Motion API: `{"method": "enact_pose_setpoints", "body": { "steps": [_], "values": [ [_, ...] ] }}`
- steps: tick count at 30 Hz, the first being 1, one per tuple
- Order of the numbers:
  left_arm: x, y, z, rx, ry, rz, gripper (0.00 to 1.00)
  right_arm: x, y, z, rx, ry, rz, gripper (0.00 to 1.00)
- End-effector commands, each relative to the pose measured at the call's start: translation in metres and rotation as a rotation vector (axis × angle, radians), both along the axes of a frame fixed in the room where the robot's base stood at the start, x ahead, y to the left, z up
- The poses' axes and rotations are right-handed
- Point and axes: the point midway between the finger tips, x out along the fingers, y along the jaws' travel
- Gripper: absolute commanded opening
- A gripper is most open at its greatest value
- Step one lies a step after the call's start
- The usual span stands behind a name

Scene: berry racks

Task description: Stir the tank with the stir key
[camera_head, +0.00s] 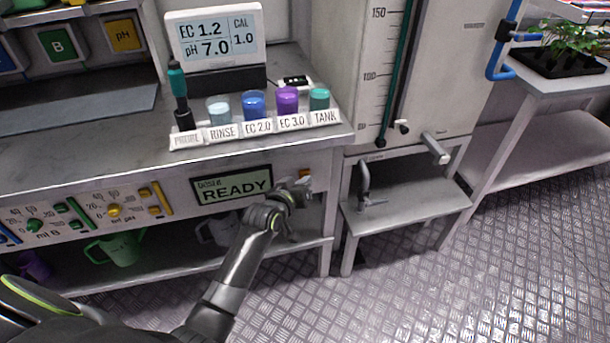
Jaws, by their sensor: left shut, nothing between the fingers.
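The white tank (440,60) with a printed level scale and a green level tube stands right of centre. A grey lever-like piece (436,148) sticks out low on its front. A grey upright bent piece (365,186) stands on the low metal stand (425,195) below the tank. I cannot tell which of these, if either, is the stir key. My left gripper (300,190) is shut and empty, in front of the bench edge, beside a small orange button (305,173) right of the READY display. It is left of the stand and apart from it. My right gripper is out of view.
The bench (100,155) carries a labelled cup rack (258,128), a probe (180,95) and a meter screen (215,40). Green (120,248) and purple jugs (33,265) sit on the lower shelf. A plant tray (560,62) is at right. The metal floor (480,280) is clear.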

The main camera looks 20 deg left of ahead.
Motion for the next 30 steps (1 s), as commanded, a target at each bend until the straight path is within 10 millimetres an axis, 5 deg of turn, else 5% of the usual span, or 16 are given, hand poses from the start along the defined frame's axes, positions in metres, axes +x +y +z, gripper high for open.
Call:
{"method": "enact_pose_setpoints", "body": {
  "steps": [30],
  "values": [
    [-0.0008, -0.0002, 0.001, -0.002, 0.001, 0.0, 0.0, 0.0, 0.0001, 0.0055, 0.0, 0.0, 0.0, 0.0]
  ]
}}
